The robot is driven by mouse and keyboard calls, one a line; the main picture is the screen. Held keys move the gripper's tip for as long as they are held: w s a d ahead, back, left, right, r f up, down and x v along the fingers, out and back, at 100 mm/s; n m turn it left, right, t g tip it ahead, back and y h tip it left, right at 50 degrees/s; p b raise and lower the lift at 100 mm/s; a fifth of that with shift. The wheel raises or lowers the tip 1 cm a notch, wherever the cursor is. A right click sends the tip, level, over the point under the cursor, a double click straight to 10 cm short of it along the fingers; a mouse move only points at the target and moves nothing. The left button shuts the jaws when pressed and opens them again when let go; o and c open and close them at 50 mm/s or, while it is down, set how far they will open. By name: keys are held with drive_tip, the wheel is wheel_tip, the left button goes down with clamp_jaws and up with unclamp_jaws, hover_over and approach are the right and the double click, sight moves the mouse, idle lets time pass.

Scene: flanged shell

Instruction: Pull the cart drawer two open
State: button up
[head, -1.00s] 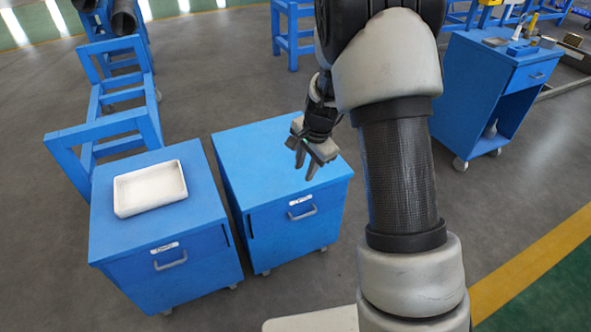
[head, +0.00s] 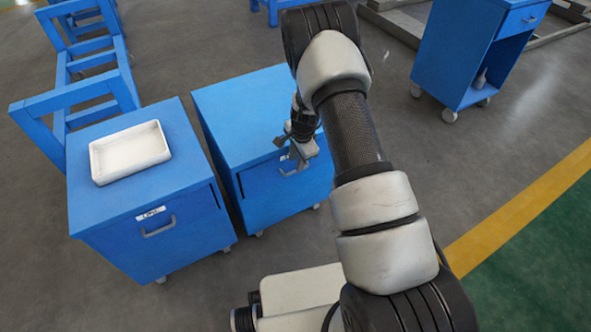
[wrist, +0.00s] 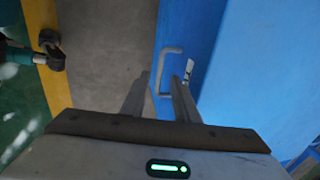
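Two blue carts stand side by side, each with a front drawer, a grey handle and a white label. My gripper (head: 297,152) is at the front of the right cart (head: 240,95), close to its drawer handle (head: 293,168). In the wrist view, my gripper (wrist: 160,77) is open, its two fingers spread and empty. The handle (wrist: 165,52) shows just ahead, roughly between the fingertips; I cannot tell whether they touch it. The right drawer looks shut. The left cart's drawer handle (head: 158,228) is clear, and that drawer looks shut. The right label (wrist: 187,70) is partly hidden.
A white tray (head: 130,152) sits on top of the left cart (head: 95,205). A blue frame (head: 75,95) stands behind it. Another blue cart (head: 470,50) is at the back right. Grey floor in front of and right of the carts looks free.

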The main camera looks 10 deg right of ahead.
sight(295, 167)
drive_tip(key=f, duration=0.3)
drive_tip(key=w+f, duration=0.1)
drive_tip(key=shift+a+f+b, duration=0.15)
drive_tip(key=shift+f+b, duration=0.25)
clamp_jaws()
